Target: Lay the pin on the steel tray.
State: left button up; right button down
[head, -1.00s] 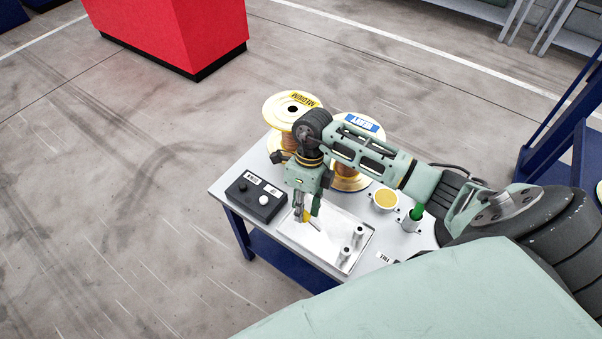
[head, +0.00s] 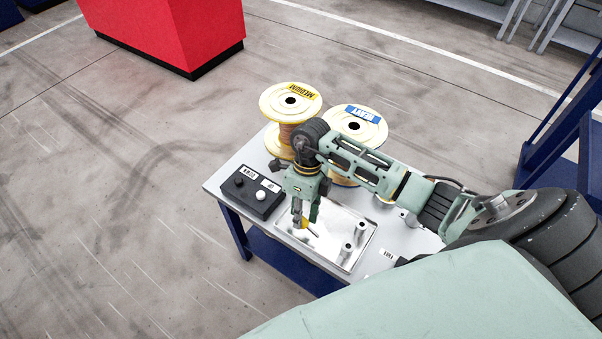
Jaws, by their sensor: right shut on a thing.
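The steel tray (head: 352,223) is a shallow bright metal tray at the front of the white table. My right gripper (head: 304,223) points down over the tray's left part. It is shut on the pin (head: 315,234), which has a yellow end at the fingers and a thin grey shaft slanting down to the right. The pin is low over the tray floor; I cannot tell whether it touches. Fingers hide part of the yellow end. My left gripper is not in view.
Steel posts (head: 347,253) stand in the tray's right part. A black control box (head: 252,195) with knobs sits to the left. The "MEDIUM" spool (head: 285,115) and "HEAVY" spool (head: 350,125) stand behind. My arm covers the table's right side.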

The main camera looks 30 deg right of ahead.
jog(key=c, duration=1.4)
grip_release()
jog(key=shift+c, duration=0.2)
jog(key=shift+r, duration=0.1)
jog(key=v, duration=1.1)
jog(key=shift+r, duration=0.4)
